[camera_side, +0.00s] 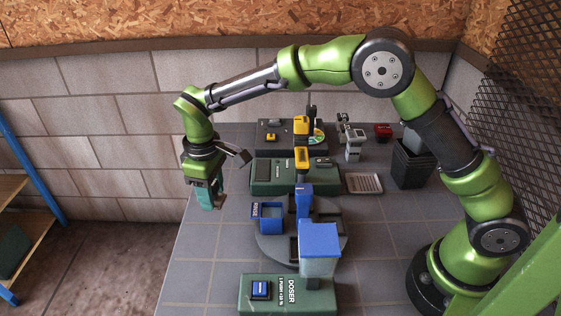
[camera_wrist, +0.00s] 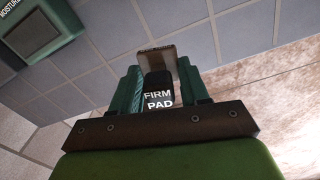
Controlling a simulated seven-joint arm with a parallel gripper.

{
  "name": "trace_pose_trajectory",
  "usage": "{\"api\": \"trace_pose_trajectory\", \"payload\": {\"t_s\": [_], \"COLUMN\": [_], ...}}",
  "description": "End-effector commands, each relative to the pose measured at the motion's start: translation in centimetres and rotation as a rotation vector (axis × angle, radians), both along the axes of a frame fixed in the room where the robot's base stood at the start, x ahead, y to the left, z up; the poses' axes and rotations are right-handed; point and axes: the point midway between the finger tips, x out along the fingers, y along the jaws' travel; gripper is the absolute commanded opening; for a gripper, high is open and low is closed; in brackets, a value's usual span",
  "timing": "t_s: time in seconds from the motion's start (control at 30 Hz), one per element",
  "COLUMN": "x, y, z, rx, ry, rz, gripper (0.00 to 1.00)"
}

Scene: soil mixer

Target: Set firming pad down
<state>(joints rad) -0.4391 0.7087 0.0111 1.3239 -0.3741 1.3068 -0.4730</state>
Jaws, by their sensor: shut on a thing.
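My gripper (camera_side: 207,196) is shut on the firming pad (camera_wrist: 158,98), in the air at the left edge of the table. In the wrist view my gripper (camera_wrist: 158,88) has its teal fingers on both sides of the pad's black block, lettered "FIRM PAD". A tan-grey plate at the pad's far end sticks out past the fingertips. In the side view the pad is mostly hidden by the fingers. I cannot tell its exact height above the table.
The grey tiled table (camera_side: 205,262) has clear room at its left.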

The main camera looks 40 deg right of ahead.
Motion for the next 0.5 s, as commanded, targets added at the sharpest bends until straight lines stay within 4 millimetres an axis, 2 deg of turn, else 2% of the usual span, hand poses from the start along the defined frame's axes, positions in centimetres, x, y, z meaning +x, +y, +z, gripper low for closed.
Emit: {"api": "trace_pose_trajectory", "payload": {"t_s": [0.17, 0.27, 0.37, 0.5], "x": [-1.2, -2.9, -5.4, -9.3], "y": [2.3, 5.0, 8.4, 12.6], "z": [1.5, 1.6, 1.7, 1.8], "rx": [0.005, 0.009, 0.012, 0.014], "ry": [0.001, 0.004, 0.004, 0.004], "rz": [0.051, 0.133, 0.342, 0.734], "gripper": [0.14, 0.14, 0.14, 0.14]}}
